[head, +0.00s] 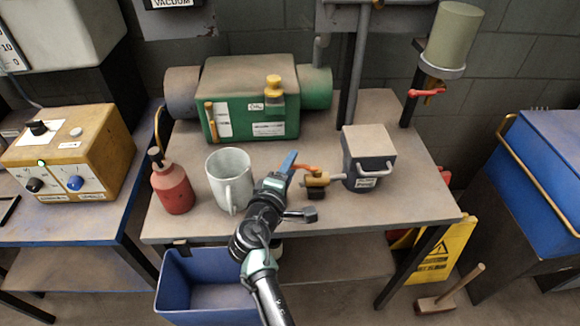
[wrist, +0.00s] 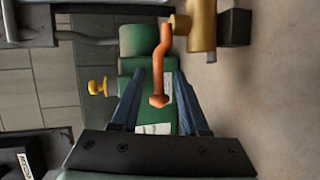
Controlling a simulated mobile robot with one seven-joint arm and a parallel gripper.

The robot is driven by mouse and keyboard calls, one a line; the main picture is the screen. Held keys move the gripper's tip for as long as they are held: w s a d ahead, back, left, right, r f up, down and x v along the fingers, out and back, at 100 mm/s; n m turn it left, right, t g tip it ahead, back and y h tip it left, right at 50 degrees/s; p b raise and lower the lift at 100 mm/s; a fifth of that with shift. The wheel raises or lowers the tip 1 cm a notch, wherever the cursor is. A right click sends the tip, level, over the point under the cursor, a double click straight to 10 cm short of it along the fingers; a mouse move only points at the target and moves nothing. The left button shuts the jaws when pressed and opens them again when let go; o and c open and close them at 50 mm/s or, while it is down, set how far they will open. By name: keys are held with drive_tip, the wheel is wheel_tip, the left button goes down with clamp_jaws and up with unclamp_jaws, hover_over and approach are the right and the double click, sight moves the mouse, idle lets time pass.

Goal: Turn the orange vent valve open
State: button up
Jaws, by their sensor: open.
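The orange vent valve handle (head: 306,168) is a cranked lever on a brass valve body (head: 319,180), which joins the grey box (head: 368,158) on the bench. My gripper (head: 291,163) is at the left end of the handle. In the wrist view the orange handle (wrist: 164,55) runs down between the two blue fingers of my gripper (wrist: 159,78). The fingers stand apart, one on each side of the knobbed handle end, with visible gaps. The brass body (wrist: 201,25) is at the upper right there.
A white mug (head: 230,178) stands close to the left of my arm, with a red bottle (head: 173,187) further left. A green pump (head: 250,95) is behind. A red-handled valve (head: 428,93) hangs under a canister at the back right. The bench's right front is clear.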

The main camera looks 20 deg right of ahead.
drive_tip(key=c, duration=0.7)
clamp_jaws()
drive_tip(key=shift+w+a, duration=0.1)
idle(0.7)
